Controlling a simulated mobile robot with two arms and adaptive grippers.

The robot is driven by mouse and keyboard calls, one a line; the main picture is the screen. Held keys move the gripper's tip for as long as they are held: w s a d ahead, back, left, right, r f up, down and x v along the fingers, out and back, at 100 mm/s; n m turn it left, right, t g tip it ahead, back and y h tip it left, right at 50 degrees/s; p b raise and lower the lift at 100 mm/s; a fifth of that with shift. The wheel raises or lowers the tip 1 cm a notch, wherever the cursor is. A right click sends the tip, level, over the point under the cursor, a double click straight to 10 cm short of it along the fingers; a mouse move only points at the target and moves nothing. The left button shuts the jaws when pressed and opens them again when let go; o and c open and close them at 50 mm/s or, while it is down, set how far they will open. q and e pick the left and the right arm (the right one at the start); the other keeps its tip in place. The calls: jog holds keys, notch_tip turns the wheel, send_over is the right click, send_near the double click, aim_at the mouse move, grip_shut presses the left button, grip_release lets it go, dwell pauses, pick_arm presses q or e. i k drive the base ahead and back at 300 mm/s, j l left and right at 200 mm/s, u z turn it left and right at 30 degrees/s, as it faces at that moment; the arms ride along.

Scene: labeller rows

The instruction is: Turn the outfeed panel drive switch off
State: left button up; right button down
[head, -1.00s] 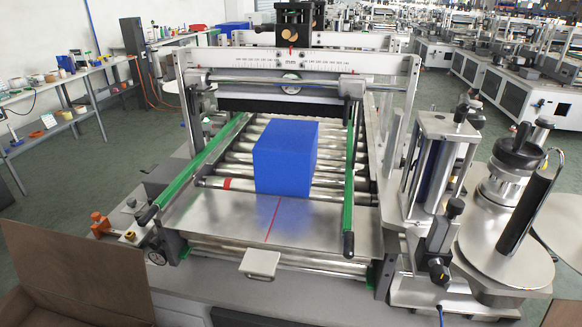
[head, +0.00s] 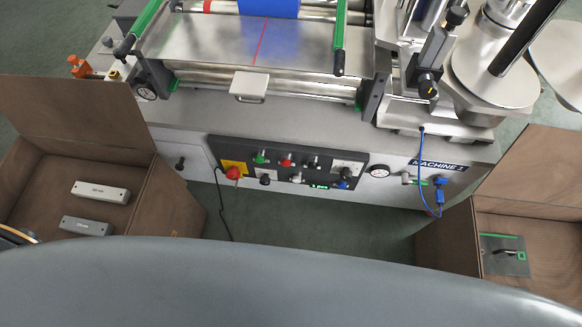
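A black control panel (head: 322,195) is on the front face of the machine below the conveyor. Neither of my grippers is in view.
An open brown box (head: 180,205) with two grey blocks stands at left. Another open brown box (head: 440,245) holding a grey plate stands at right. Floor below the panel is clear except for a black cable.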

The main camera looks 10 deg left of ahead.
aim_at(264, 181)
jog(key=k+l+u, duration=0.15)
jog(key=k, duration=0.35)
jog(key=u, duration=1.5)
